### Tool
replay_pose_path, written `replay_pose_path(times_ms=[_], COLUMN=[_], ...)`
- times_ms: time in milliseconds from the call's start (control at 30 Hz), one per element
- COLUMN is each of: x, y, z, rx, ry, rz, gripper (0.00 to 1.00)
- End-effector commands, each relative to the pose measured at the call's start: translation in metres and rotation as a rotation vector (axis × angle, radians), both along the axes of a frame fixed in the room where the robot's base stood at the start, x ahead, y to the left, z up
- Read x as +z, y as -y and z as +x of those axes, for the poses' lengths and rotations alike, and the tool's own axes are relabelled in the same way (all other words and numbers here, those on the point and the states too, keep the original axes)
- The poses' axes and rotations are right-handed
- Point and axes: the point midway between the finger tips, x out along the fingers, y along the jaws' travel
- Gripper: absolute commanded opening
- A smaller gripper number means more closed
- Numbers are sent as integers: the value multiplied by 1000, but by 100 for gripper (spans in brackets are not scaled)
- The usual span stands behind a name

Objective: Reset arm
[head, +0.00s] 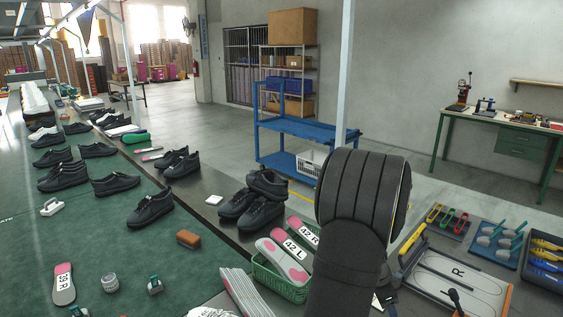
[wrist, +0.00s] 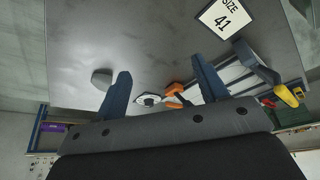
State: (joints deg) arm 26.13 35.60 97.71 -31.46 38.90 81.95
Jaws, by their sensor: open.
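My gripper (wrist: 163,76) shows in the wrist view with its two dark blue fingers spread wide apart. Nothing is held between them. They hang over a grey tabletop (wrist: 120,35), apart from the things on it as far as I can tell. In the head view my dark arm fills the lower middle right and hides most of the gripper and what lies behind it.
The wrist view shows a "SIZE 41" card (wrist: 224,18), an orange item (wrist: 174,89) and a yellow-handled tool (wrist: 288,97).

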Motion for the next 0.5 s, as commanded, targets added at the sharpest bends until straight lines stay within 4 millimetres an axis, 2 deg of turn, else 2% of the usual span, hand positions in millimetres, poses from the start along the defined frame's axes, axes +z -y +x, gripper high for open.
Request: replay_pose_path(times_ms=[500], x=[-1], y=[-84], z=[63], rx=[268], ry=[1], rz=[-1], gripper=[66])
